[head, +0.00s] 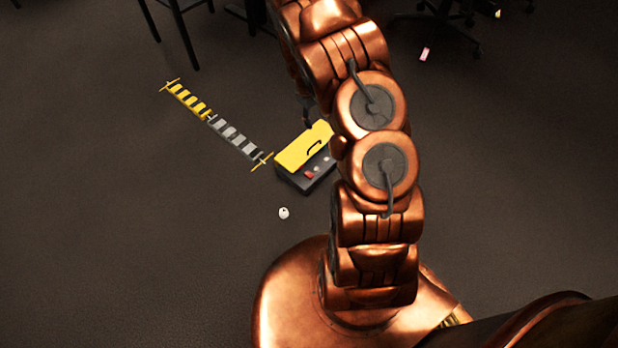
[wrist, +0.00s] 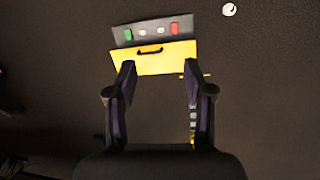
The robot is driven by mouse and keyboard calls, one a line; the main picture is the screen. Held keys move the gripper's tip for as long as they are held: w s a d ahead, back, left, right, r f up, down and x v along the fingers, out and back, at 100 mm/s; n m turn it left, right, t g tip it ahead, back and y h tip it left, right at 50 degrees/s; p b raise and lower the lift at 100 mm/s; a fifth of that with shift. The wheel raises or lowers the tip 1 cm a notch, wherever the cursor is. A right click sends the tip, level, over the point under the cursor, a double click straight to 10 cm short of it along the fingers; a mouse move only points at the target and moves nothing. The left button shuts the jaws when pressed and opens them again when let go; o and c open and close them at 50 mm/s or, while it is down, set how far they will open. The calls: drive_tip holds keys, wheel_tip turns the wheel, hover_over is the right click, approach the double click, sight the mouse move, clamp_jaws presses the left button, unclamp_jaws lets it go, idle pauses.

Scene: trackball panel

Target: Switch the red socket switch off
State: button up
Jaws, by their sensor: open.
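The panel box is dark with a yellow face and a black handle. Its yellow part (head: 303,146) shows in the head view, partly behind my arm. The red socket switch (head: 309,175) is on its dark front strip. In the wrist view the yellow part (wrist: 153,57) is ahead of the fingers, and the red switch (wrist: 174,28) is at the right end of the dark strip. A green switch (wrist: 128,35) is at its left end. My gripper (wrist: 158,78) is open and empty, with the fingers apart over the yellow part. I cannot tell whether the red switch is on or off.
A small white ball (head: 284,213) lies on the floor in front of the box. A yellow and grey striped strip (head: 218,124) lies to the left. Dark furniture legs (head: 186,38) stand at the back left.

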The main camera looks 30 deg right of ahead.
wheel_tip(320, 180, down, 17)
drive_tip(key=w+d+n+b, duration=0.1)
drive_tip(key=w+b, duration=0.1)
drive_tip(key=b, duration=0.3)
drive_tip(key=t+y+b, duration=0.1)
drive_tip(key=y+b, duration=0.1)
drive_tip(key=b, duration=0.2)
hover_over(309, 174)
drive_tip(key=shift+n, duration=0.3)
wheel_tip(309, 174, down, 12)
drive_tip(key=shift+f, duration=0.25)
drive_tip(key=shift+f+b, duration=1.45)
drive_tip(key=shift+f, duration=2.35)
clamp_jaws()
